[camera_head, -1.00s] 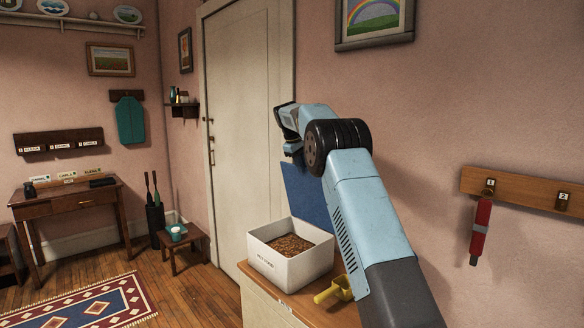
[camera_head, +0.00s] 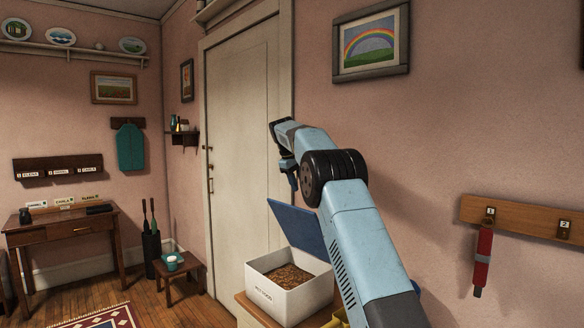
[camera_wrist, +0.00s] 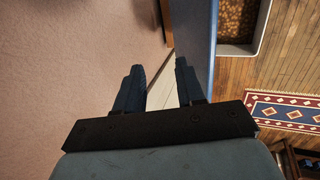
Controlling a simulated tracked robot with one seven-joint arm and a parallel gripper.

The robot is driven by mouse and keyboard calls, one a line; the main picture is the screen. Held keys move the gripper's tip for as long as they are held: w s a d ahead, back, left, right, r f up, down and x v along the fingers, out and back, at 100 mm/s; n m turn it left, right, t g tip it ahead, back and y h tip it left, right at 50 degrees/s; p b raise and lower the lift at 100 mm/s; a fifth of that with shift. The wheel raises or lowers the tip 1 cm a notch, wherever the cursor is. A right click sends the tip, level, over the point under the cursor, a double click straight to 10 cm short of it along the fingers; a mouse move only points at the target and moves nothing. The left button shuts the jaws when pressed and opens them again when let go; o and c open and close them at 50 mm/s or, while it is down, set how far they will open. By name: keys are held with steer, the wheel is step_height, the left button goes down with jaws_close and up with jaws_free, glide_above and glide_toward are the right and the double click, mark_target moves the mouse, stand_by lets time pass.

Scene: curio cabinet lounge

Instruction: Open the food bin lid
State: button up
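The food bin (camera_head: 290,297) is a white box labelled pet food, full of brown kibble. Its blue lid (camera_head: 298,226) stands raised at the bin's far side, leaving the top uncovered. My gripper (camera_head: 293,188) points down above and beside the raised lid; my arm hides part of the lid's right side. In the wrist view my gripper (camera_wrist: 160,76) has its two dark fingers apart with nothing between them. The lid (camera_wrist: 199,35) shows there edge-on just right of the fingers, with the kibble (camera_wrist: 238,18) beyond it. I cannot tell whether a finger touches the lid.
The bin stands on a small cabinet (camera_head: 258,309) by the white door (camera_head: 240,150). A yellow scoop (camera_head: 338,319) lies beside it, mostly hidden by my arm. The pink wall is close on the right, with a hook rail (camera_head: 525,217). A low stool (camera_head: 180,281) stands at left.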

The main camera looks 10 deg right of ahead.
steer(key=v, duration=0.8)
steer(key=shift+s+r, duration=0.1)
